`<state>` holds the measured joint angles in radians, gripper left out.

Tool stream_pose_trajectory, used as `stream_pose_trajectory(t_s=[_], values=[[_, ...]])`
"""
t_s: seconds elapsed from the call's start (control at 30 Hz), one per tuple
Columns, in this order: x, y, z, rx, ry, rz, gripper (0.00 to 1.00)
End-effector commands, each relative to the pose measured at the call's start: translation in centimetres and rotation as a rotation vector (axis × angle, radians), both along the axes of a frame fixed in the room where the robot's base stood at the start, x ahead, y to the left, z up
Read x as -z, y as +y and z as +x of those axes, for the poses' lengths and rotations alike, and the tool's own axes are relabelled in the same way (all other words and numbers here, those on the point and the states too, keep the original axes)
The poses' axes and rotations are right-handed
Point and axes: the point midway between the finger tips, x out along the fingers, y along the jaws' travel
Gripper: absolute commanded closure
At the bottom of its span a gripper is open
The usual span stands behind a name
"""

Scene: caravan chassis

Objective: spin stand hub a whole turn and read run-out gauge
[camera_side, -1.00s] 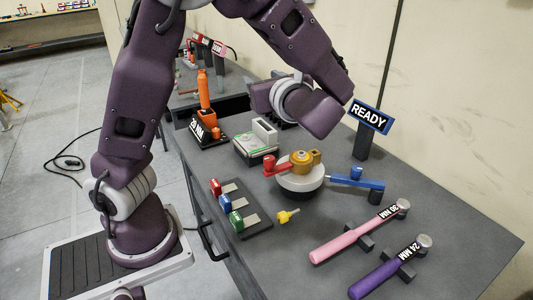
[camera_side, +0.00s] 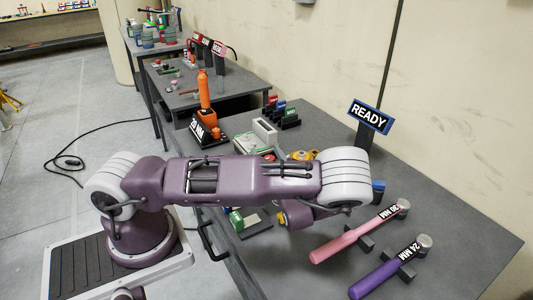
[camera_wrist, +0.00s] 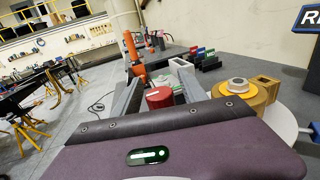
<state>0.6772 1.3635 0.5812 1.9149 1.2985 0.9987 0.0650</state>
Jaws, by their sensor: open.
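The stand hub shows in the wrist view as a yellow-gold body (camera_wrist: 235,88) with a grey nut on top, over a pale disc (camera_wrist: 283,121). In the side view only its gold top (camera_side: 301,155) shows above my arm. A red knob (camera_wrist: 160,97) stands beside the hub; its top also shows in the side view (camera_side: 269,157). My gripper (camera_wrist: 157,86) is open, with its grey fingers on either side of the red knob; contact cannot be told. In the side view my arm hides the gripper. I cannot make out a gauge reading. A sign (camera_side: 368,116) reads READY.
An orange tool (camera_side: 204,95) and a grey-green box (camera_side: 240,144) stand behind my arm. A blue piece (camera_side: 378,187) shows right of my wrist.

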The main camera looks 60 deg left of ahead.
Motion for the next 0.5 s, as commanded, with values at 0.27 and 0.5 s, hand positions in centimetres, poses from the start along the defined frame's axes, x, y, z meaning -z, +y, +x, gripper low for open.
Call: stream_pose_trajectory(t_s=[0.27, 0.5], values=[[-0.05, 0.51, 0.16, 0.001, 0.000, 0.001, 0.50], [-0.05, 0.49, 0.15, 0.001, 0.000, 0.001, 0.93]])
